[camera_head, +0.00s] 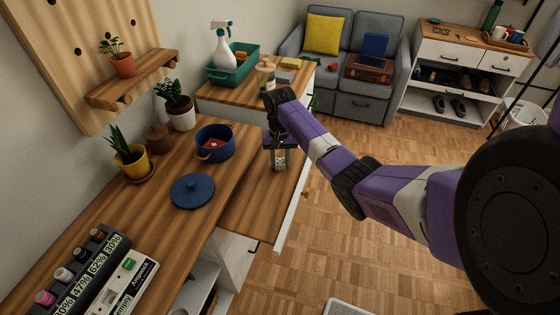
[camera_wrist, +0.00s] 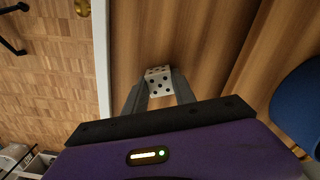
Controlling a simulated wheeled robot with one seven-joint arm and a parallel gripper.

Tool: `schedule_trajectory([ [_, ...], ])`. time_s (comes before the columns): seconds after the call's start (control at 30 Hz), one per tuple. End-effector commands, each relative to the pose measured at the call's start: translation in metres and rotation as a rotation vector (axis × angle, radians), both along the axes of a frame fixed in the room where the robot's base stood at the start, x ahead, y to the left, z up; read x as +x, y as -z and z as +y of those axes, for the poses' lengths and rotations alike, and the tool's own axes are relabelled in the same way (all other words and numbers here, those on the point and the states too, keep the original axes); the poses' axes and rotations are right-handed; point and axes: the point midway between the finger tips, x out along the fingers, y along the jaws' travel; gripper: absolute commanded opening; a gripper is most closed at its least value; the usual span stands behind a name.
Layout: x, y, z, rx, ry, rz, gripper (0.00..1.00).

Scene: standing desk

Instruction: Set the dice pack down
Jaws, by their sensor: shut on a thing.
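The dice pack (camera_head: 279,161), white with black dots, is between the fingers of my gripper (camera_head: 279,152). In the wrist view the dice pack (camera_wrist: 158,82) shows at the ends of the two grey fingers of my gripper (camera_wrist: 159,92), which is shut on it. It is over the brown wooden surface (camera_head: 252,205) at the desk's right side, close to the white edge. I cannot tell if its underside touches the wood.
A blue pot (camera_head: 215,143) with something red in it and a blue lid (camera_head: 193,191) stand to the left. Potted plants and a brown jar (camera_head: 158,138) are behind them. The wooden surface in front of my gripper is clear. A white edge (camera_head: 290,215) borders it on the right.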

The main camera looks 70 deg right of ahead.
Motion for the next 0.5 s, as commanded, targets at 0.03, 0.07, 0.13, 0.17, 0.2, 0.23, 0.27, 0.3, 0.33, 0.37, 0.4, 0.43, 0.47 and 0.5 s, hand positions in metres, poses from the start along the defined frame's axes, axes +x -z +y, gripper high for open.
schedule_trajectory([
  [0.03,0.0001,0.0011,-0.0002,-0.001,0.0,0.0,0.0],
  [0.07,0.0002,0.0012,-0.0001,-0.001,0.0,0.0,0.0],
  [0.13,0.0002,0.001,-0.0001,-0.001,0.0,0.0,0.0],
  [0.17,0.0002,0.001,-0.0001,0.0,0.0,-0.001,0.0],
  [0.2,0.0002,0.0009,-0.0001,0.0,0.0,-0.001,0.0],
  [0.23,0.0002,0.0009,-0.0001,0.0,0.0,-0.001,0.0],
  [0.27,0.0002,0.0011,-0.0001,0.0,0.0,-0.001,0.0],
  [0.3,0.0002,0.0019,0.0,0.0,0.0,-0.001,0.0],
  [0.33,0.0002,0.0028,0.0001,0.0,0.0,-0.001,0.0],
  [0.37,0.0002,0.0038,0.0001,0.0,0.0,-0.001,0.0],
  [0.4,0.0001,0.0042,0.0,0.0,0.001,-0.001,0.34],
  [0.43,0.0001,0.0037,0.0,0.0,0.001,-0.001,0.4],
  [0.47,0.0,0.0036,-0.0001,0.0,0.001,-0.001,0.46],
  [0.5,0.0,0.0036,-0.0001,0.0,0.001,-0.001,0.53],
])
